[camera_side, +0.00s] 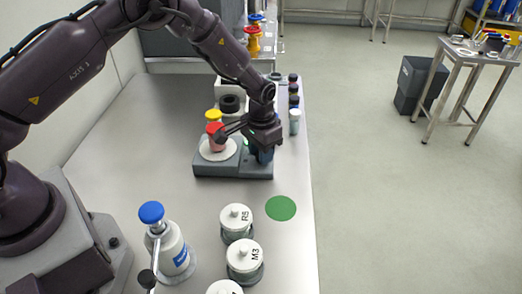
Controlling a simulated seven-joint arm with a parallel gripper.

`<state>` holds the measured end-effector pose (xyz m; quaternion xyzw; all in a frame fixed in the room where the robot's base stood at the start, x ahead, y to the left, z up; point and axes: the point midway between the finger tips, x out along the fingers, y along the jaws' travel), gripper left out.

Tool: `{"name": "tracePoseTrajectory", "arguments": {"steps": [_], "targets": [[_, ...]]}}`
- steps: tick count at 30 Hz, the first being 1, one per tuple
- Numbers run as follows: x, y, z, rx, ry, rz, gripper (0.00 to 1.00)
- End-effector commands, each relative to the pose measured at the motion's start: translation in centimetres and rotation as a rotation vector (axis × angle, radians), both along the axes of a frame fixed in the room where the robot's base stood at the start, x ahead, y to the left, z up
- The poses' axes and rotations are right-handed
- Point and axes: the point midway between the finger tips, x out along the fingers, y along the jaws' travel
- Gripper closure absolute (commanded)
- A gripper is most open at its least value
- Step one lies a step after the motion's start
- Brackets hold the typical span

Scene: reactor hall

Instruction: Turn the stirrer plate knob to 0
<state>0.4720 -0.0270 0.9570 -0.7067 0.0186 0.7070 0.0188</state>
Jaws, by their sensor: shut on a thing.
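The stirrer plate (210,170) is a dark grey box on the bench with a round white top plate (228,156) on its left part. A red-capped vessel (214,138) stands on or just behind the white plate, partly behind my arm. My gripper (262,157) points down over the right part of the stirrer plate, and is shut on the knob there. The knob is hidden by the gripper, so its setting cannot be read.
A blue-capped bottle (172,252) and white-lidded jars (237,218), (245,258) stand in front. A green disc (281,208) lies near the bench's right edge. A yellow-capped vessel (213,115) and small vials (294,121) stand behind. Bench left of the plate is clear.

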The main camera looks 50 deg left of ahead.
Motion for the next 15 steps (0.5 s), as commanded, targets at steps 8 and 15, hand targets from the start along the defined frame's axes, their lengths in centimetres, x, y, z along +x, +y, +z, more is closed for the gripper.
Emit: {"name": "tracePoseTrajectory", "arguments": {"steps": [8, 15], "targets": [[0.04, -0.03, 0.13, 0.0, 0.0, 0.264, 0.93], [0.04, -0.01, 0.14, 0.0, 0.0, 0.492, 0.93]]}}
